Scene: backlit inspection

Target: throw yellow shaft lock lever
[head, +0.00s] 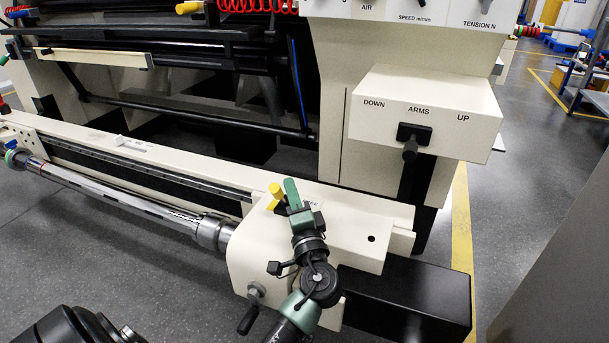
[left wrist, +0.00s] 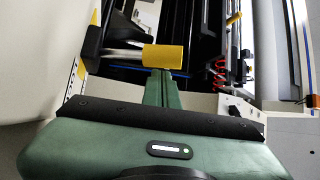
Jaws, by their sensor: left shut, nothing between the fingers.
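The yellow shaft lock lever (head: 275,191) stands on the cream end block of the machine, at the right end of the steel shaft (head: 130,200). In the left wrist view its yellow grip (left wrist: 166,57) lies sideways on a short metal stem. My left gripper (head: 291,188) is shut and empty, its green fingers pressed together just right of the grip in the head view. In the left wrist view the fingertips (left wrist: 161,74) end at the grip's lower edge. I cannot tell whether they touch it. My right gripper is not in view.
A control box (head: 425,112) marked DOWN, ARMS, UP juts out behind my left gripper. A long cream rail (head: 170,165) runs along the shaft. A black beam (head: 410,300) lies to the right.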

